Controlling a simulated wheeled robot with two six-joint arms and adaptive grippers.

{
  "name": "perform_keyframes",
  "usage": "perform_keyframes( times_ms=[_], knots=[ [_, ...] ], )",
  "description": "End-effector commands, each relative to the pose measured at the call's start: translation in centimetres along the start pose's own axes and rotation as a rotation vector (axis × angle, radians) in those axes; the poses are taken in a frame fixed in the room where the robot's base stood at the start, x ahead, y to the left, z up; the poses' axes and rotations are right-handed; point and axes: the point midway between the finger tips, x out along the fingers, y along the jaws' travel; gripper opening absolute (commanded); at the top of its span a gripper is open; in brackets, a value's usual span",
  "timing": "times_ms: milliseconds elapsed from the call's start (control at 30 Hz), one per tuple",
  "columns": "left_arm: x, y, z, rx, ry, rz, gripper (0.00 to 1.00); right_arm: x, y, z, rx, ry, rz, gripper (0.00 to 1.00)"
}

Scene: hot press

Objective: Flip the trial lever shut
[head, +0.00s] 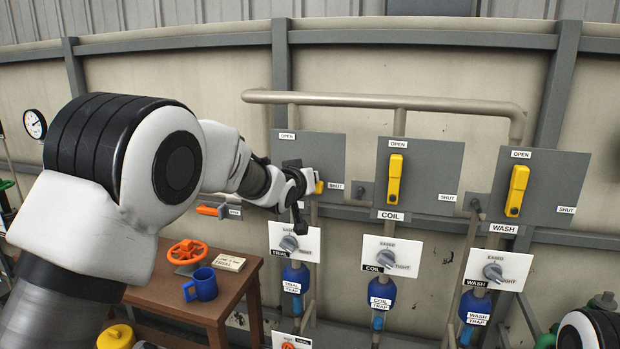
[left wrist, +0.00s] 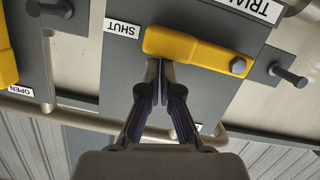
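The yellow trial lever (left wrist: 190,48) lies nearly level across its grey panel, its free end beside the SHUT label (left wrist: 122,28) and its bolt end (left wrist: 238,66) at the other side. In the head view only its yellow tip (head: 319,187) shows past my arm, pointing toward the SHUT label (head: 336,185). My left gripper (left wrist: 159,72) has its fingertips together, at the edge of the lever near its free end; I cannot tell whether they touch. It is not clamped around the lever. My right gripper is out of view.
The yellow coil lever (head: 395,179) and wash lever (head: 517,190) stand upright at OPEN. Selector knobs sit below on white plates. A pipe (head: 380,100) runs above the panels. A table (head: 215,306) holds an orange valve wheel (head: 187,252) and blue mug (head: 203,284).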

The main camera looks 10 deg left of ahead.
Motion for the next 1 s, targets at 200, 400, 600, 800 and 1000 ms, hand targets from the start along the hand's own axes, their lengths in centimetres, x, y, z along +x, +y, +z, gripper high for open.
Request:
perform_keyframes(
  times_ms=[200,400,600,800,1000],
  knots=[
    [-0.9,0.5,-3.9,-0.002,0.001,-0.006,0.0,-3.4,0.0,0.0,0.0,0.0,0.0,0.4],
    [-5.0,0.6,-3.5,0.0,0.005,-0.007,0.0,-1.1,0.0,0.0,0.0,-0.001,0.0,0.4],
    [-9.2,0.8,-3.6,-0.001,0.005,-0.007,0.0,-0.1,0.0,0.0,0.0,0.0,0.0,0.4],
    [-10.9,1.0,-3.8,-0.001,0.005,-0.007,0.0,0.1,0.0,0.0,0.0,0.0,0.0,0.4],
    [-10.9,1.0,-3.8,-0.002,0.004,-0.007,0.0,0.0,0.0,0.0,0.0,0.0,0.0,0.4]
  ],
)
